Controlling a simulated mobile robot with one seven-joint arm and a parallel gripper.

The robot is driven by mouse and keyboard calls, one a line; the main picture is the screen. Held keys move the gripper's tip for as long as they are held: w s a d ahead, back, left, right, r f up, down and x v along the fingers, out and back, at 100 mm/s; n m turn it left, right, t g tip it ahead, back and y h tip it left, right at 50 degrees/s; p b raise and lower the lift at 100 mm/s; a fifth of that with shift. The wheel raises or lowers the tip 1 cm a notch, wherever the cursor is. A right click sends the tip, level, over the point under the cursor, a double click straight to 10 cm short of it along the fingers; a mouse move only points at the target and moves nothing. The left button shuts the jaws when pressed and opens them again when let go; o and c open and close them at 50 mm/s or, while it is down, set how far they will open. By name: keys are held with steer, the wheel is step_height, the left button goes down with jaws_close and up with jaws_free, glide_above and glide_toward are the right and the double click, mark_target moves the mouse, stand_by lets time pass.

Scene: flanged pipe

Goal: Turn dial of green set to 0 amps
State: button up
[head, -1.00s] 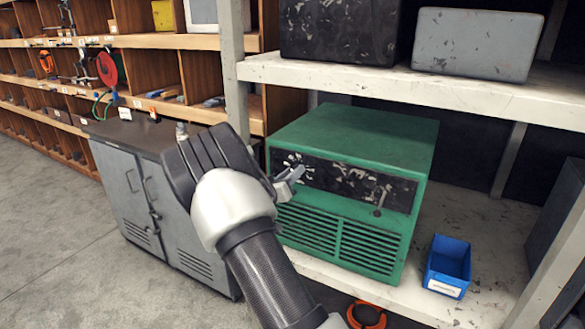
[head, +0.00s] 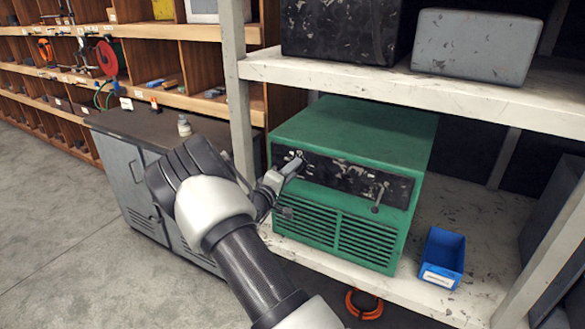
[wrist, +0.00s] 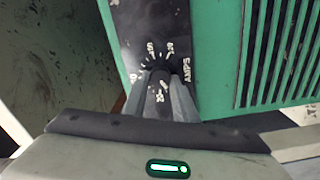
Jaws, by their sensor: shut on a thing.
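The green set (head: 350,135) stands on the lower shelf, with a worn black front panel (head: 345,180) above its slotted vents. My gripper (head: 293,166) reaches the left part of this panel from the front left. In the wrist view my gripper (wrist: 161,104) has its two fingers shut on either side of the black dial (wrist: 160,78). White scale numbers and the word AMPS show around the dial. The fingers cover part of the scale, and I cannot tell which mark the dial points to. In the head view the fingers hide the dial.
A small knob or lever (head: 376,206) sticks out at the panel's right. A blue bin (head: 444,257) stands right of the set. The upper shelf (head: 400,82) passes above it. A grey cabinet (head: 125,180) stands left, with a small bottle (head: 184,125) on top. An orange ring (head: 364,304) lies below.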

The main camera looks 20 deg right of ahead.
steer(key=shift+n, duration=0.4)
steer(key=o, duration=1)
steer(key=shift+o, duration=0.2)
steer(key=b+v, duration=0.1)
steer(key=v, duration=1.6)
steer(key=shift+a, duration=0.2)
steer(key=shift+s, duration=0.1)
